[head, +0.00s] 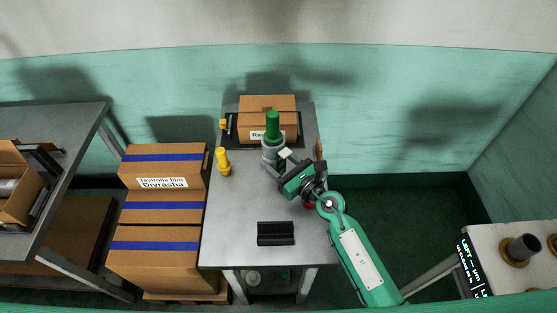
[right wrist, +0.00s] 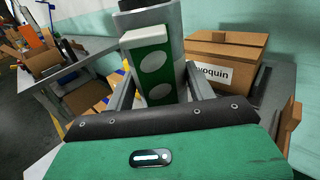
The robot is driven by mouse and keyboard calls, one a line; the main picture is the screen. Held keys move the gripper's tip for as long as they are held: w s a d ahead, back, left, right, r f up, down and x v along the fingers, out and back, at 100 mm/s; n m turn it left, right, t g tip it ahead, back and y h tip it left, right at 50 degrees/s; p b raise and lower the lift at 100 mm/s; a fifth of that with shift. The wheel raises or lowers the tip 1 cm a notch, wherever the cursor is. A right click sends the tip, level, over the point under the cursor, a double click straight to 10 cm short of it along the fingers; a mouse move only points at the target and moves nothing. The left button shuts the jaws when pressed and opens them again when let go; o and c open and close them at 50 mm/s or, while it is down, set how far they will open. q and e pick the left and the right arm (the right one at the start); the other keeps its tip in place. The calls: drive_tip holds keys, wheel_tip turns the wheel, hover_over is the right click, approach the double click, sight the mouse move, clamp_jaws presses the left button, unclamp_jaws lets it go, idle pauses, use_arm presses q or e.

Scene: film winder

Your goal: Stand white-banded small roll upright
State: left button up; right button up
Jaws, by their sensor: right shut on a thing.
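The small roll has a green upper part (head: 272,122) and a wider pale grey band (head: 270,149) below. It stands upright over the far part of the steel table. I take it to be the white-banded roll. In the right wrist view its grey side (right wrist: 158,18) rises between the fingers, partly behind a green panel with white dots. My right gripper (head: 276,163) is shut on the roll from the near right side. Whether the roll's base touches the table is hidden. My left gripper is out of view.
A carton (head: 267,119) stands behind the roll; it also shows in the right wrist view (right wrist: 229,50). A yellow roll (head: 223,161) stands left of the roll. A black block (head: 275,233) lies near the front edge. Stacked cartons (head: 160,206) stand left. The table's middle left (head: 230,210) is clear.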

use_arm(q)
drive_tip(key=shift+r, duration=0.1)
use_arm(e)
drive_tip(key=shift+r, duration=0.15)
use_arm(q)
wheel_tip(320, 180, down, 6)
drive_tip(key=b, duration=0.6)
use_arm(e)
wheel_tip(320, 180, down, 7)
drive_tip(key=shift+r, duration=0.1)
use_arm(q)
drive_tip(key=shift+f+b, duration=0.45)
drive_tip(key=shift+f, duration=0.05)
use_arm(e)
drive_tip(key=shift+f, duration=0.6)
drive_tip(key=o, duration=1.2)
drive_tip(key=shift+s+f, duration=0.1)
